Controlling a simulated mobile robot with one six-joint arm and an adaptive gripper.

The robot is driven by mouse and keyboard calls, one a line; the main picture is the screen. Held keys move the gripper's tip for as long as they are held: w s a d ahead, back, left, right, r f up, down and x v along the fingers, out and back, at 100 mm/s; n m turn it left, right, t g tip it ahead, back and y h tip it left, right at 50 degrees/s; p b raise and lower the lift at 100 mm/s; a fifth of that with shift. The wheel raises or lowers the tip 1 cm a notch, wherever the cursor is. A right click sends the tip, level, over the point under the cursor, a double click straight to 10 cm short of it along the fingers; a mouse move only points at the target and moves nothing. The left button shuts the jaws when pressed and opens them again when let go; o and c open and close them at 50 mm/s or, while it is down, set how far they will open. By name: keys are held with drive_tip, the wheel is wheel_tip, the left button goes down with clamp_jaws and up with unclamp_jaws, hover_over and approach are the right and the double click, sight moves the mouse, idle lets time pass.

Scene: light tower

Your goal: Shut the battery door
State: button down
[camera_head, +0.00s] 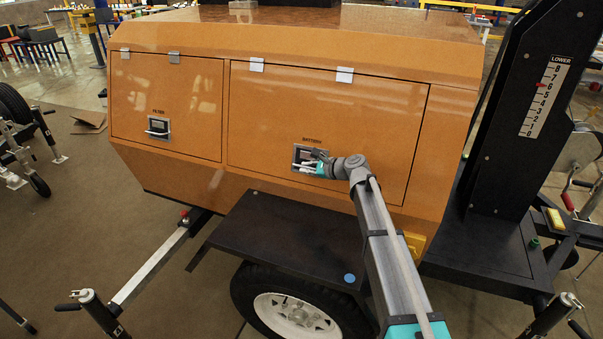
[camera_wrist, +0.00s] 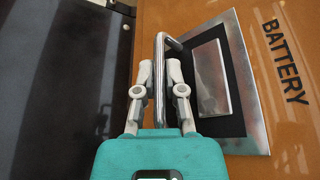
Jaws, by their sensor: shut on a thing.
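The battery door (camera_head: 330,110) is the wide right-hand orange panel of the generator housing, hinged along its top edge. It looks flush or nearly flush with the housing; a small gap cannot be ruled out. Its latch plate (camera_wrist: 261,130) carries a chrome handle bar (camera_wrist: 159,60) beside the word BATTERY. My gripper (camera_wrist: 160,75) is shut on the handle bar, with one finger on each side of it. In the head view my gripper (camera_head: 314,165) is at the door's lower middle and partly hides the latch and handle.
A closed filter door (camera_head: 165,95) is on the left. A black fender (camera_head: 290,235) over a wheel (camera_head: 300,315) juts out below the battery door. A black mast (camera_head: 520,110) stands to the right. Open floor (camera_head: 110,230) lies at the left.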

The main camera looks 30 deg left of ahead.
drive_tip(key=shift+w, duration=0.5)
drive_tip(key=c, duration=0.7)
unclamp_jaws()
drive_tip(key=shift+f, duration=0.15)
drive_tip(key=shift+s+a, duration=0.1)
